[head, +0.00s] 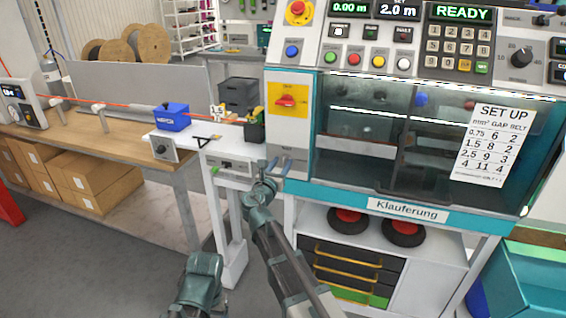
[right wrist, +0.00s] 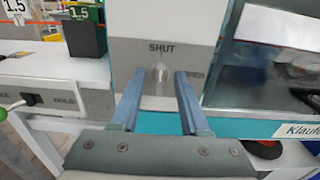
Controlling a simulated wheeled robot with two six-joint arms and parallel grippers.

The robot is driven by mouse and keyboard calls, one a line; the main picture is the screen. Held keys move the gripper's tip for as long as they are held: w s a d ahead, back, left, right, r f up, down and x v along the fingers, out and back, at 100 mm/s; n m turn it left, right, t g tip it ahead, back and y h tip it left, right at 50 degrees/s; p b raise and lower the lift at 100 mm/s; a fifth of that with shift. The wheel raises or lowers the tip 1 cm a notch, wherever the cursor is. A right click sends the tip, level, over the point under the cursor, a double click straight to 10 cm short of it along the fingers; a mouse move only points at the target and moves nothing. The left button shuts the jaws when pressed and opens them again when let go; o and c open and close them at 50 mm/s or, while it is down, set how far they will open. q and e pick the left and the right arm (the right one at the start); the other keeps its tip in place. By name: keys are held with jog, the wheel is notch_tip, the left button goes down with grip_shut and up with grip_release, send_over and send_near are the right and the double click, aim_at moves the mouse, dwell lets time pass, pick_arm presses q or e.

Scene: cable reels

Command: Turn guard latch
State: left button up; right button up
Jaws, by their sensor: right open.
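The guard latch (right wrist: 160,74) shows in the right wrist view as a small pale upright knob on a grey plate, below the printed word SHUT. A second word, partly covered by a finger and probably OPEN, is to its right. My right gripper (right wrist: 158,88) is open, with one blue-grey finger on each side of the latch in the picture. I cannot tell whether the fingers touch it. In the head view my right gripper (head: 279,166) is at the lower left corner of the machine, and the latch cannot be made out there. My left gripper is not in view.
The machine's guard window (head: 360,150) is right of my right gripper. A yellow plate with a red switch (head: 287,101) is above it.

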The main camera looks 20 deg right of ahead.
jog(key=shift+x, duration=0.8)
grip_shut()
